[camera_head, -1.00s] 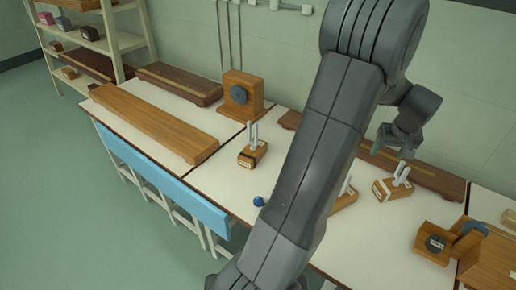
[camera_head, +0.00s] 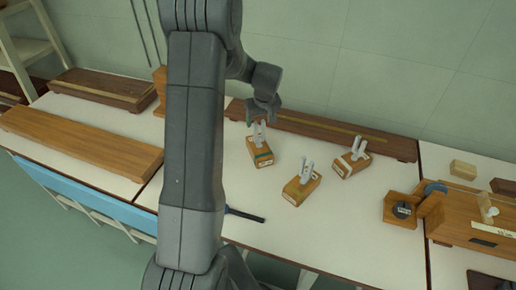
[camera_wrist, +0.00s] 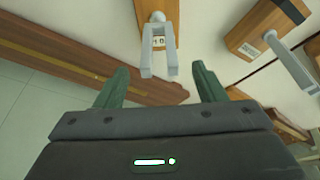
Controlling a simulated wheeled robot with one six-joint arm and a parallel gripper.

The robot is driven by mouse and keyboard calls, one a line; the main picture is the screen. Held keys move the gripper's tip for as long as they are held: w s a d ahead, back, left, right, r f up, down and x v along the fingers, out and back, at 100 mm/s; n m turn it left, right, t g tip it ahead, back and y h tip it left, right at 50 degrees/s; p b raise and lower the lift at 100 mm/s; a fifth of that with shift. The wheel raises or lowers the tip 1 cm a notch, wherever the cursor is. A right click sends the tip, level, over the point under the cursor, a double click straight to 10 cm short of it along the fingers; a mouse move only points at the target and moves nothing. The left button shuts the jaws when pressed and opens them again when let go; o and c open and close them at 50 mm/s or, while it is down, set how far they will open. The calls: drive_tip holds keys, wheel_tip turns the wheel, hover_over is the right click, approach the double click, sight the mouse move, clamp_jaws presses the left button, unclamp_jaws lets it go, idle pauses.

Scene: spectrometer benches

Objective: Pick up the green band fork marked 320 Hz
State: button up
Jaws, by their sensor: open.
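The green band fork (camera_head: 261,152) stands upright on its wooden block on the white bench, the leftmost of three forks right of my arm. My gripper (camera_head: 263,112) is open and empty, just above and behind its tines. In the wrist view, grey tines (camera_wrist: 158,50) on a wooden block reach between the open fingers of my gripper (camera_wrist: 160,76), apart from both. The block's label is only partly readable there. Two similar forks stand to the right: one with a yellowish band (camera_head: 300,188) and one with a white band (camera_head: 351,164).
A long dark board (camera_head: 330,133) lies along the wall behind the forks. A wooden block with a dark knob (camera_head: 408,207) stands at the right. A dark rod (camera_head: 246,215) lies on the bench front. The bench front right of it is clear.

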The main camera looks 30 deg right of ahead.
sight(259, 139)
drive_tip(key=shift+s+p+x, duration=0.15)
drive_tip(key=shift+p+x, duration=0.3)
drive_tip(key=shift+x, duration=1.1)
drive_tip(key=shift+s+p+x, duration=0.1)
drive_tip(key=shift+p+x, duration=0.3)
drive_tip(key=shift+x, duration=1.15)
drive_tip(key=shift+f, duration=0.1)
clamp_jaws()
